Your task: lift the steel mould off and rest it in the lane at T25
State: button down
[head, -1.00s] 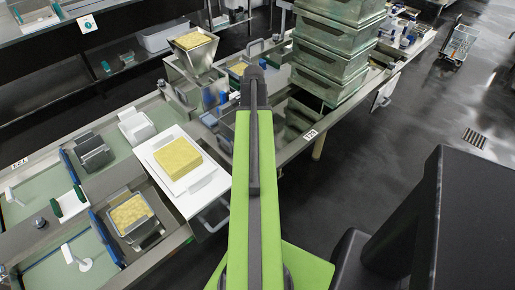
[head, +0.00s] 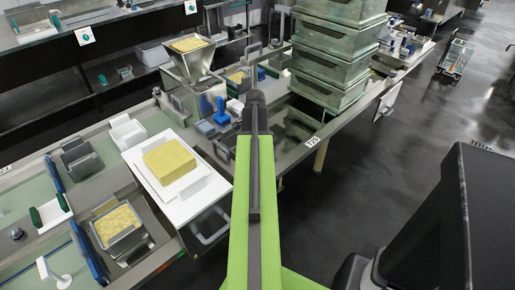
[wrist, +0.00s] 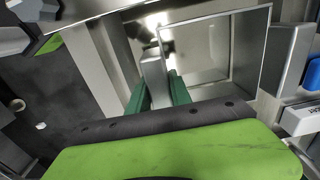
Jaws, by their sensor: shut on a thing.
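In the wrist view, the steel mould (wrist: 263,48) is an open square frame with thin, shiny walls and a light upright grip bar on its near side. My gripper (wrist: 158,88) is shut on that bar, one green finger on each side. Shiny metal shows through the mould's opening; I cannot tell how high the mould is above it. In the head view, my green arm reaches forward over the bench edge and hides the gripper. I cannot make out the held mould there. The lane label T25 is not readable in either view.
A yellow cheese block (head: 170,161) sits on a white board (head: 192,208) left of my arm. A steel hopper (head: 195,62) stands beyond it. Stacked green crates (head: 333,66) rise close at the right. A bench-edge label (head: 313,169) is below them. Open floor (head: 420,160) lies to the right.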

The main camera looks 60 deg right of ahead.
jog(key=shift+f+b, duration=0.3)
jog(key=shift+f, duration=0.1)
dwell(0.3)
jog(key=c, duration=1.1)
grip_release()
jog(key=r+p, duration=0.6)
jog(key=shift+w+r, duration=0.15)
jog(key=shift+w, duration=0.05)
